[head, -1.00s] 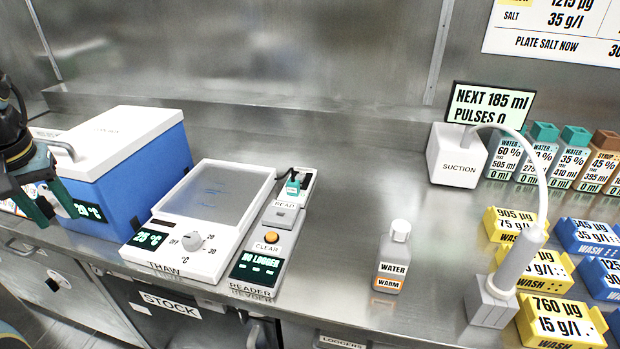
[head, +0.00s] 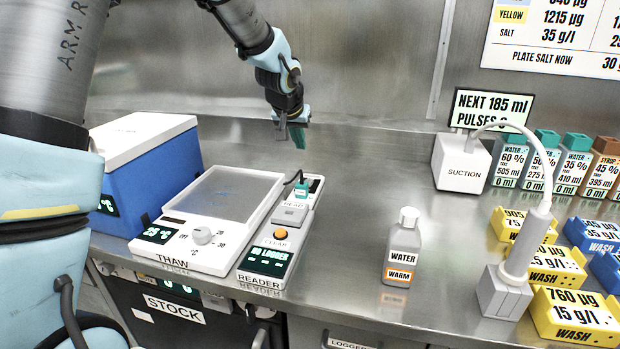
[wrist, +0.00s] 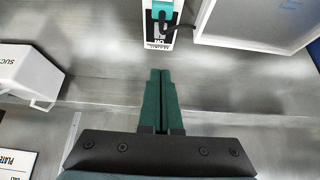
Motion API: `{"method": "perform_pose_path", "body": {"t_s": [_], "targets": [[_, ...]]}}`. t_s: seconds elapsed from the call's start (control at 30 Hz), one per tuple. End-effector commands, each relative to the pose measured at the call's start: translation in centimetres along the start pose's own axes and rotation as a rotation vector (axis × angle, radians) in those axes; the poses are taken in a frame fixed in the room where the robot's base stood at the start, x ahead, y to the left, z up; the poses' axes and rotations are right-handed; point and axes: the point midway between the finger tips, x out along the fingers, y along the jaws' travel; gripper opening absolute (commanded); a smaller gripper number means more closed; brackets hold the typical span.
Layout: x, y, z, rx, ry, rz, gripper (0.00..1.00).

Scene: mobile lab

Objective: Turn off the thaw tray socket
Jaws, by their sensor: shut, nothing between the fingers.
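The white thaw tray (head: 172,259) stands on the bench with a grey top plate, a display reading 25 °C and a round dial (head: 203,236) marked OFF, 25 and 30. The tray's corner (wrist: 240,42) shows at the upper right there.
The reader (head: 245,277) stands right of the tray, with a teal plug-like piece (head: 303,187) and a dark cable at its back. A blue box (head: 150,185) stands left. A water bottle (head: 403,245) and the suction unit (head: 462,163) are right. Bench between is clear.

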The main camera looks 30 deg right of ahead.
Motion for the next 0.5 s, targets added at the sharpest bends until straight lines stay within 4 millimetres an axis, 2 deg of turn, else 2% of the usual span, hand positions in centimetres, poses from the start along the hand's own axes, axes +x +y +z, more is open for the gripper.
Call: {"method": "perform_pose_path", "body": {"t_s": [0.27, 0.37, 0.5], "targets": [[0.5, -0.1, 0.1, 0.000, -0.002, -0.001, 0.00], [1.6, 0.0, 0.1, 0.002, -0.005, 0.000, 0.00], [4.1, 0.0, 0.1, 0.002, -0.006, -0.001, 0.00]]}}
